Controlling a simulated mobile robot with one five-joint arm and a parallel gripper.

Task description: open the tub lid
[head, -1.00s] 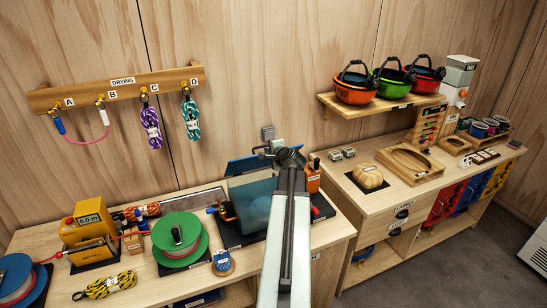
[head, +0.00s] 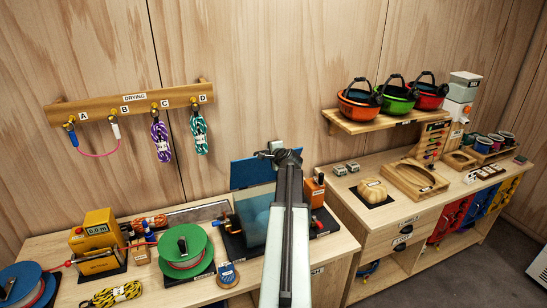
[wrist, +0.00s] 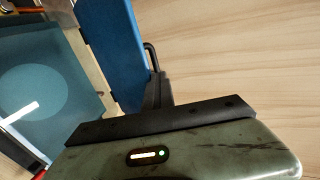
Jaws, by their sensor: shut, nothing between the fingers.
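The tub (head: 253,215) stands on the left bench, its inside teal with a paler round patch, partly hidden by my arm in the head view. The wrist view shows the teal tub (wrist: 60,110) at the left. Its blue lid (head: 252,172) stands raised at the back of the tub; the lid also shows in the wrist view (wrist: 112,45). A dark bent handle (wrist: 151,55) is at its right edge. My gripper (head: 288,158) is shut and empty beside the lid's right side. In the wrist view, my gripper (wrist: 158,85) overlaps the handle; I cannot tell whether they touch.
A green rope reel (head: 186,250) and an orange meter (head: 98,238) stand to the left. An orange block (head: 314,192) is close to the right of my arm. The wooden wall (head: 260,80) rises behind. The drying rack (head: 130,98) hangs at upper left.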

